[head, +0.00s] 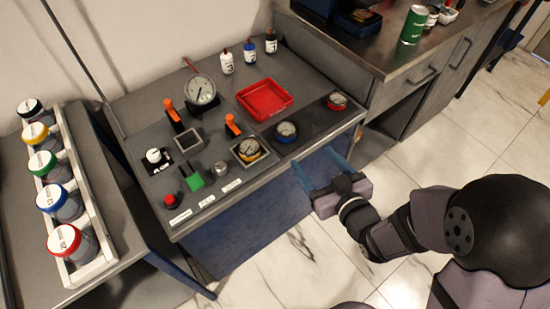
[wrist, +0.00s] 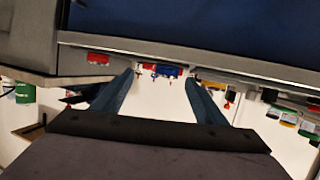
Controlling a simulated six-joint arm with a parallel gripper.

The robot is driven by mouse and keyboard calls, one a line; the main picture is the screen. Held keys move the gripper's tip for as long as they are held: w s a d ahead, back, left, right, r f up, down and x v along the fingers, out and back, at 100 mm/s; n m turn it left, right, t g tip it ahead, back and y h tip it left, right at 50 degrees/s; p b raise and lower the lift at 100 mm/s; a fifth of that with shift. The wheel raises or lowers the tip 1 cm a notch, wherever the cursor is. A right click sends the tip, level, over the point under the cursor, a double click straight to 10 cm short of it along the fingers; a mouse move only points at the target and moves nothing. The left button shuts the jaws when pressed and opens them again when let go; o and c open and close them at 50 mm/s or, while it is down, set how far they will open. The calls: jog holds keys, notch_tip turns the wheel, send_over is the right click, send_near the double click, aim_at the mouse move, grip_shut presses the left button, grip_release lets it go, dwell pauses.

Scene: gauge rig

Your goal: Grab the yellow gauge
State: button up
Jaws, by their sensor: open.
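The yellow gauge (head: 249,149) is a round dial with a yellow body. It sits in a square grey holder (head: 260,160) near the front of the bench in the head view. A blue gauge (head: 286,130) and a red gauge (head: 338,101) stand to its right on a dark strip. My gripper (head: 312,157) is open and empty, in front of the bench's front edge, to the right of the yellow gauge and apart from it.
A red tray (head: 264,99) lies behind the gauges. A rack of jars (head: 75,190) is at left.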

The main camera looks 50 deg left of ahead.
aim_at(255, 154)
jog(key=s+a+g+y, duration=0.1)
jog(key=s, duration=0.2)
jog(key=s+a+n+g+y+b, duration=0.1)
jog(key=s, duration=0.2)
jog(key=s+a+n+g+y+b, duration=0.1)
jog(key=s+a, duration=0.1)
jog(key=s, duration=0.1)
jog(key=shift+s+f+g, duration=0.2)
jog(key=shift+s+g, duration=0.15)
jog(key=shift+g, duration=0.05)
jog(key=shift+s+r, duration=0.2)
jog(key=shift+s, duration=0.05)
jog(key=shift+a+f+p, duration=0.1)
jog(key=shift+a+p, duration=0.35)
jog(key=shift+a, duration=3.25)
jog(key=shift+c, duration=0.5)
jog(key=c, duration=1.2)
jog(key=shift+r, duration=0.2)
jog(key=shift+r+p, duration=0.45)
jog(key=shift+r, duration=4.35)
